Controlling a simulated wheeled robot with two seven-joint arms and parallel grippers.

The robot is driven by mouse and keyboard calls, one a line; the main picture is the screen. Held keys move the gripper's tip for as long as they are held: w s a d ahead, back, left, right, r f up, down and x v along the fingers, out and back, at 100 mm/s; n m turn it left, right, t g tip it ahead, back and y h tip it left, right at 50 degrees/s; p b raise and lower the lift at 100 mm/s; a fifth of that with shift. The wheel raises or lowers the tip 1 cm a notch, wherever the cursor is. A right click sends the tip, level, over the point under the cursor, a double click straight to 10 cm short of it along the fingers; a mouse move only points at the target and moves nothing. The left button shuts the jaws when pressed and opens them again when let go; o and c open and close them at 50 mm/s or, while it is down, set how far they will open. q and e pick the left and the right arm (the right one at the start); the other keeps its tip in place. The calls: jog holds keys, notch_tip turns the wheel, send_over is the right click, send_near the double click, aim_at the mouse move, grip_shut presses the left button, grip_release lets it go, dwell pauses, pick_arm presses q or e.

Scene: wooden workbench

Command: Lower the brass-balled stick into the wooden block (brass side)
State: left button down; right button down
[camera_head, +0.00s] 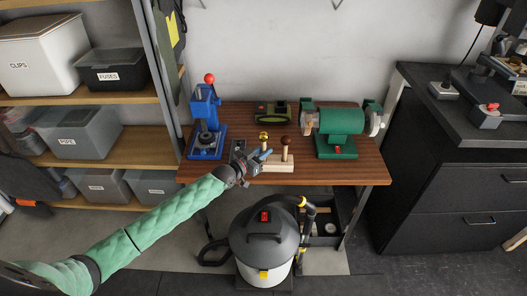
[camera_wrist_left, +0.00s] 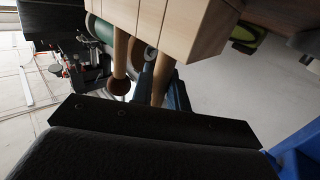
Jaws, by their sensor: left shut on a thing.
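The pale wooden block (camera_head: 280,165) lies near the front edge of the workbench. The brass-balled stick (camera_head: 264,136) stands upright above the block's left part, brass ball on top. A dark brown-balled stick (camera_head: 285,148) stands upright at the block's right part. My left gripper (camera_head: 264,155) is shut on the brass-balled stick, low and close to the block. The left wrist view shows the block (camera_wrist_left: 190,28) upside down, the brown-balled stick (camera_wrist_left: 118,65) and the held stick (camera_wrist_left: 161,82). Its brass ball is hidden there. I cannot tell how deep the held stick sits.
A blue press (camera_head: 206,125) with a red knob stands at the left of the workbench (camera_head: 345,172). A green grinder (camera_head: 338,125) stands at the right, a small green device (camera_head: 271,110) at the back. A vacuum (camera_head: 263,240) stands in front.

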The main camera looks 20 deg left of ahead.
pick_arm(q)
jog(key=shift+f+b, duration=0.45)
jog(key=shift+f, duration=0.3)
jog(key=shift+r, duration=0.1)
jog(key=c, duration=1.3)
grip_release()
